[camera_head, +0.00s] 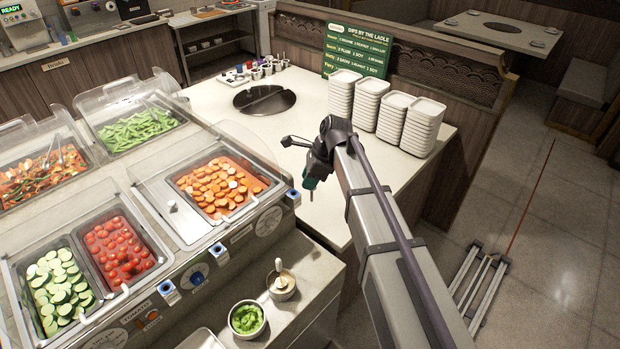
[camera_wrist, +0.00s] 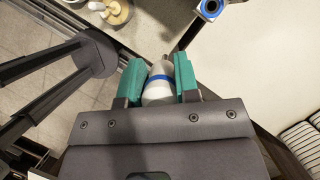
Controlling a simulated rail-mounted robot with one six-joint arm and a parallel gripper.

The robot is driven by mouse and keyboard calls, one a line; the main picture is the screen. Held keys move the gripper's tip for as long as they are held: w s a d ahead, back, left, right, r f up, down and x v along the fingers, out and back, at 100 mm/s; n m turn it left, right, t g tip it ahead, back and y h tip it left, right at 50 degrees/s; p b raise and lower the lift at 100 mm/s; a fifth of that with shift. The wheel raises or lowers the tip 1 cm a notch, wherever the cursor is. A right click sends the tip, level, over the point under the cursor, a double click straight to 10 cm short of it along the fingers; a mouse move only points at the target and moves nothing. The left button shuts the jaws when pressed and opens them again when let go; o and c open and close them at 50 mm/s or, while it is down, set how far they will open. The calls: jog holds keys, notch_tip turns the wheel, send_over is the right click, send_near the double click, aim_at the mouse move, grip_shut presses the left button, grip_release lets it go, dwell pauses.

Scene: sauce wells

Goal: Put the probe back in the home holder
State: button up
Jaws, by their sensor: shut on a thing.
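My gripper (camera_head: 310,182) hangs above the right end of the pale counter in the head view. In the wrist view its green fingers (camera_wrist: 159,84) are shut on the probe (camera_wrist: 158,90), which has a white body, a blue band and a thin metal tip. In the head view only the probe's tip shows below the fingers. Blue-topped holders line the food bar's front edge: one at the right corner (camera_head: 293,196), one in the middle (camera_head: 217,250) and one further left (camera_head: 168,288). A blue-ringed holder also shows in the wrist view (camera_wrist: 209,8). I cannot tell which is home.
Open-lidded food pans fill the bar, including carrots (camera_head: 218,186) and tomatoes (camera_head: 120,250). A bowl of green food (camera_head: 247,318) and a small pot (camera_head: 281,284) stand on the lower ledge. White dish stacks (camera_head: 408,125) and a dark round well (camera_head: 264,99) occupy the pale counter.

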jog(key=w+a+r+p, duration=0.2)
jog(key=w+a, duration=0.4)
jog(key=w, duration=0.3)
jog(key=b, duration=0.6)
send_near(285, 194)
jog(key=shift+a+r, duration=0.7)
jog(key=shift+a, duration=0.1)
jog(key=shift+f, duration=0.15)
jog(key=shift+f+b, duration=0.2)
jog(key=shift+b, duration=0.1)
jog(key=shift+f+b, duration=1.2)
jog(key=shift+f, duration=0.1)
jog(key=shift+f+b, duration=1.15)
jog(key=shift+b, duration=0.15)
